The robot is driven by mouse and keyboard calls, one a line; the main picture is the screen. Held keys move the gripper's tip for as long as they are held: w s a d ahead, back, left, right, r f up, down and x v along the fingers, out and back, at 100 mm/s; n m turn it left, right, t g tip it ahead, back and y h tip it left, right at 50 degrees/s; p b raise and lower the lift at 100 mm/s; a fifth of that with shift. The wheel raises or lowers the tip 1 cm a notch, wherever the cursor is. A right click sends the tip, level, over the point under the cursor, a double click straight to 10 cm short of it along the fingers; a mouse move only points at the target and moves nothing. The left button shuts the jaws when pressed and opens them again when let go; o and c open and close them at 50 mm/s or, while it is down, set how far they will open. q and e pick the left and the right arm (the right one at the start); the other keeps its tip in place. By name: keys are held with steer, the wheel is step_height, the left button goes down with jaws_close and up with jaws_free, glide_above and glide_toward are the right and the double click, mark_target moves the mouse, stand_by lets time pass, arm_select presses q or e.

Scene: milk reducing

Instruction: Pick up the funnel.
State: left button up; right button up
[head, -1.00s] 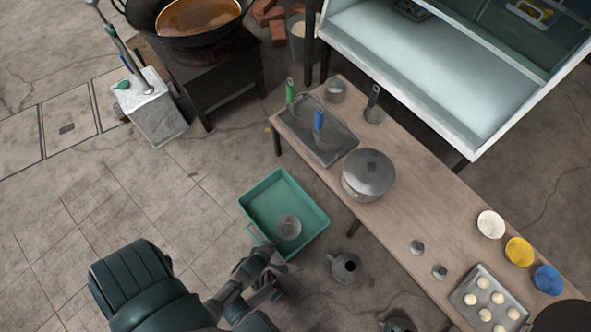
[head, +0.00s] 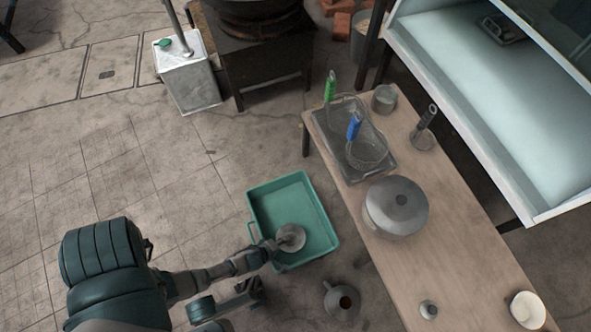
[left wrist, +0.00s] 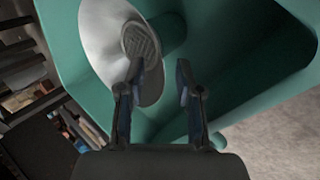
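A grey metal funnel (head: 290,237) lies in the green tray (head: 330,240) on the floor, near the tray's front wall. In the left wrist view the funnel (left wrist: 102,40) shows its shiny wide cone and a mesh disc. My left gripper (head: 276,246) is at the funnel's left edge. In the left wrist view its fingers (left wrist: 160,70) are apart, with the funnel's rim between them in the picture; contact cannot be told. A second dark arm end (head: 248,292), probably my right gripper, is low in front of the tray; its fingers are too small to read.
The wooden table (head: 455,215), with a lidded pot (head: 396,207) and a strainer tray, runs along the right. A metal can (head: 188,82) and dark stove stand behind. Floor left of the tray is clear.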

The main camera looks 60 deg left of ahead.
arm_select(q)
steer(key=shift+d+r, duration=0.25)
steer(key=shift+d, duration=0.05)
jaws_close()
steer(key=shift+a, duration=0.1)
